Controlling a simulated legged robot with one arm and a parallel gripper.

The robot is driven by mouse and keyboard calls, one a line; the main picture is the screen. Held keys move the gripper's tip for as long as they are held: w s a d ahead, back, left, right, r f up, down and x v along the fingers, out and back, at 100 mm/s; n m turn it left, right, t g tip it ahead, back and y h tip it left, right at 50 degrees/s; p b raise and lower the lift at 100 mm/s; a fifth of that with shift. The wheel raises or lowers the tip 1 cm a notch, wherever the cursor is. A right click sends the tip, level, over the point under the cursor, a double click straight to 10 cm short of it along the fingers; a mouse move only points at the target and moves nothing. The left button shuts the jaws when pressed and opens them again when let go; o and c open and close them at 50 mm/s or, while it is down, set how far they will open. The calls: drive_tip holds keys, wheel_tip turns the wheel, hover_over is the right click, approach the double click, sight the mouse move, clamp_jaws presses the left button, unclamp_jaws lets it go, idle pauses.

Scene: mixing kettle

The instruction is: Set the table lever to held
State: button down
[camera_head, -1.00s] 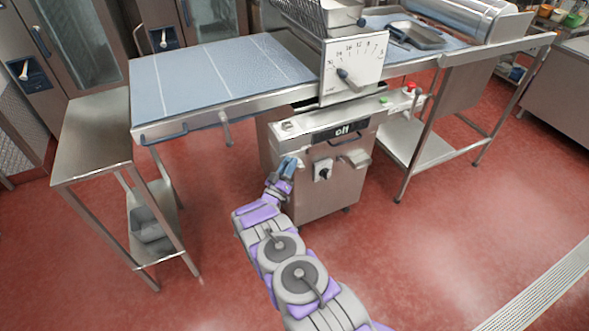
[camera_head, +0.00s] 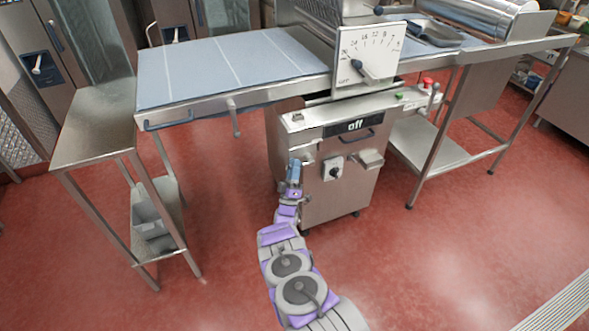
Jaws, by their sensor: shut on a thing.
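My gripper (camera_head: 294,168) is at the left of the steel cabinet front (camera_head: 318,200), low below the "off" display (camera_head: 356,126). Its blue-grey fingers point up and are shut on a small part there, mostly hidden by the fingers. I cannot tell whether this part is the table lever. A short grey lever (camera_head: 235,120) hangs down under the front edge of the blue-topped table (camera_head: 205,72), apart from my gripper. No "held" marking is legible.
A dial plate (camera_head: 368,56) with a dark pointer stands above the cabinet. A black knob (camera_head: 334,172) and a steel bracket (camera_head: 369,160) are right of my gripper. A steel side table (camera_head: 95,125) stands left. The red floor (camera_head: 440,250) is clear at the front right.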

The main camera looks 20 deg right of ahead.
drive_tip(key=shift+a+f, duration=0.1)
drive_tip(key=shift+f, duration=0.05)
drive_tip(key=c, duration=1.3)
unclamp_jaws()
drive_tip(key=shift+w, duration=0.1)
drive_tip(key=shift+o, duration=0.2)
